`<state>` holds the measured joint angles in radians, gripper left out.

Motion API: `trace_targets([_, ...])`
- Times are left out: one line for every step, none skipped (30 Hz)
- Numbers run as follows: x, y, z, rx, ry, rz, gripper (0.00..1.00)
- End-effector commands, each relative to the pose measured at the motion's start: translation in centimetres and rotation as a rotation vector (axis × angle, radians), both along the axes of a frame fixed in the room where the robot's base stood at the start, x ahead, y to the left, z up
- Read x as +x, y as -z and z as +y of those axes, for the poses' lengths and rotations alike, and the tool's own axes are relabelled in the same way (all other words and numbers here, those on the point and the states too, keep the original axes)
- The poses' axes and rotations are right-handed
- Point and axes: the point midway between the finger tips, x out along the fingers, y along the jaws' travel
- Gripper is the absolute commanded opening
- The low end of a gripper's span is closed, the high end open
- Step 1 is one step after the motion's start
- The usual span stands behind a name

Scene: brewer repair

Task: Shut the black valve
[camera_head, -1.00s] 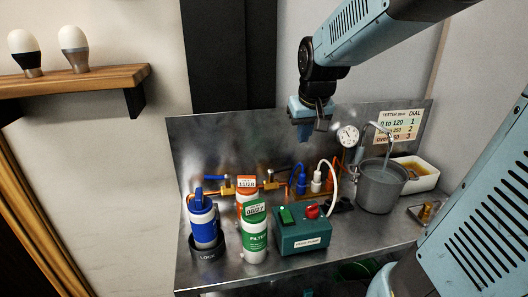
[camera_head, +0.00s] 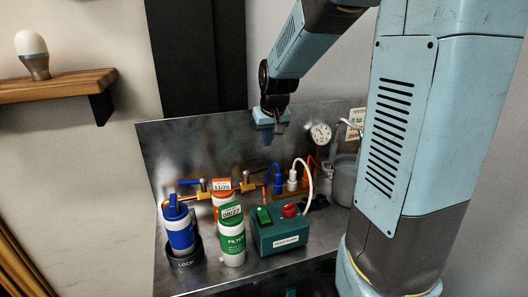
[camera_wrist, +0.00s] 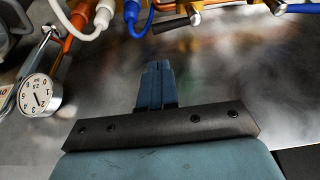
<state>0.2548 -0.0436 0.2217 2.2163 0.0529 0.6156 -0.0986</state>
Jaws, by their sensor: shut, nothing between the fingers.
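The black valve shows in the wrist view as a black lever (camera_wrist: 171,25) on a brass body (camera_wrist: 195,18), lying roughly along the copper pipe. In the head view its brass body (camera_head: 247,187) is small on the pipe, right of the orange-capped filter; the lever is hard to make out there. My gripper (camera_head: 277,128) is shut and empty, in front of the metal back panel and above the pipe. In the wrist view its closed fingertips (camera_wrist: 157,66) point towards the pipe, apart from the lever.
A valve with a blue lever (camera_head: 189,182) sits further left on the pipe. Blue, white and orange plugs (camera_head: 292,180) with cables stand right of the black valve. A gauge (camera_head: 320,133) hangs on the panel. The filters and green tester box (camera_head: 281,232) stand in front.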

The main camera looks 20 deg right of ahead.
Motion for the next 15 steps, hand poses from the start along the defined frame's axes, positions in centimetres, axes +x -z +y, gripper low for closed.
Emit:
trace_targets([0.1, 0.5, 0.0, 0.001, 0.001, 0.004, 0.00])
trace_targets([0.2, 0.9, 0.0, 0.001, 0.001, 0.005, 0.00])
trace_targets([0.4, 1.4, 0.0, 0.001, 0.001, 0.004, 0.00])
trace_targets([0.5, 1.7, 0.0, 0.001, 0.001, 0.004, 0.00])
trace_targets([0.7, 2.2, 0.0, 0.001, 0.001, 0.005, 0.00])
trace_targets([1.0, 2.8, 0.0, 0.001, 0.000, 0.005, 0.00])
trace_targets([1.1, 3.3, 0.0, 0.000, -0.001, 0.005, 0.00])
trace_targets([1.3, 3.7, 0.0, 0.000, -0.001, 0.004, 0.00])
trace_targets([1.5, 4.4, 0.1, 0.002, -0.001, 0.005, 0.00])
trace_targets([1.7, 4.8, 0.1, 0.002, -0.001, 0.005, 0.00])
trace_targets([1.8, 5.2, 0.1, 0.001, 0.000, 0.004, 0.00])
trace_targets([2.0, 5.8, 0.1, 0.000, -0.001, 0.005, 0.00])
trace_targets([2.2, 6.2, 0.1, 0.000, -0.001, 0.004, 0.00])
trace_targets([2.3, 6.6, 0.1, 0.000, -0.001, 0.004, 0.00])
trace_targets([2.5, 7.1, 0.1, 0.001, 0.000, 0.004, 0.00])
